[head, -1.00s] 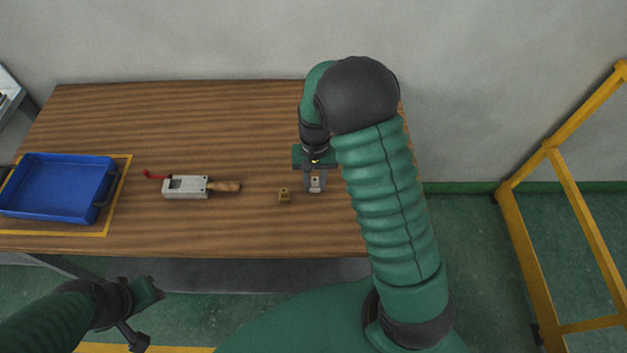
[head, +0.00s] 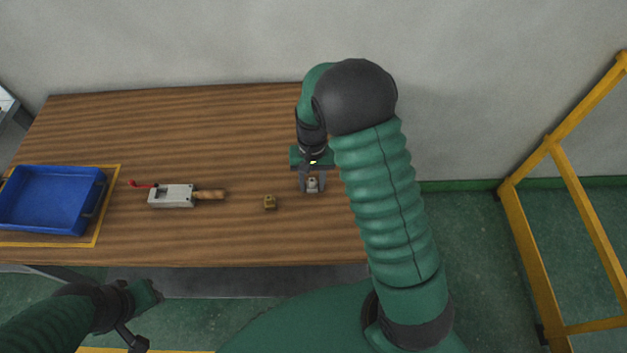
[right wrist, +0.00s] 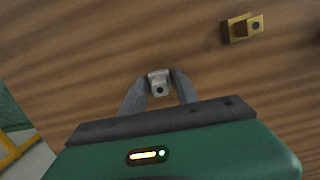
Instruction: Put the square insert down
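The square insert, a small light-grey block with a dark hole in its top (head: 312,186), is on or just above the wooden table's right part. My right gripper (head: 312,188) points down over it with one finger on each side. In the right wrist view the grey insert (right wrist: 159,82) sits between the fingertips, with narrow gaps that look open. Contact with the table is hard to judge. My left gripper (head: 143,315) is low at the left, off the table's front edge, with no object seen in it; its finger opening is unclear.
A small brass block (head: 270,202) lies left of the grey insert; it also shows in the right wrist view (right wrist: 242,27). A grey metal tool with a wooden handle (head: 172,196) and a blue tray (head: 50,200) are farther left. A yellow frame (head: 525,250) stands right.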

